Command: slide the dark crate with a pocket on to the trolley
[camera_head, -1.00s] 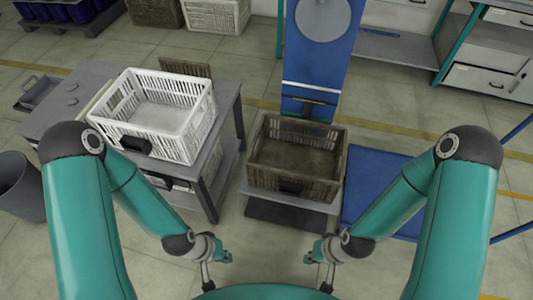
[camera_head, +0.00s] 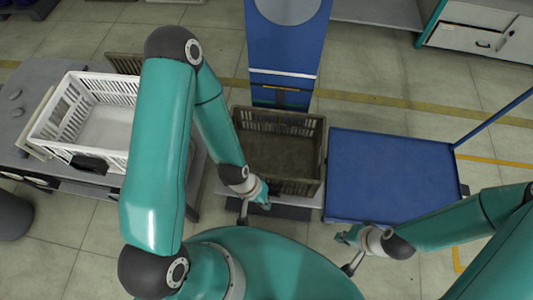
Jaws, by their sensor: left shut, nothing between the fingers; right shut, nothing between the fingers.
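The dark brown slatted crate (camera_head: 279,152) stands upright at the middle, on a low grey platform in front of a blue column. It looks empty. A black pocket (camera_head: 295,187) shows on its near wall. The trolley (camera_head: 390,172) has a flat, bare blue deck just right of the crate. My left gripper (camera_head: 264,200) is shut and empty at the crate's near left side, overlapping its near wall in the picture; I cannot tell whether they touch. My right gripper (camera_head: 346,237) is shut and empty, near the trolley's near left corner and apart from the crate.
The blue column (camera_head: 285,55) rises behind the crate. A white crate (camera_head: 70,122) sits on a grey table (camera_head: 28,82) at left, partly hidden by my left arm. The trolley's blue handle bar (camera_head: 492,119) slants up at right. Open floor lies behind the trolley.

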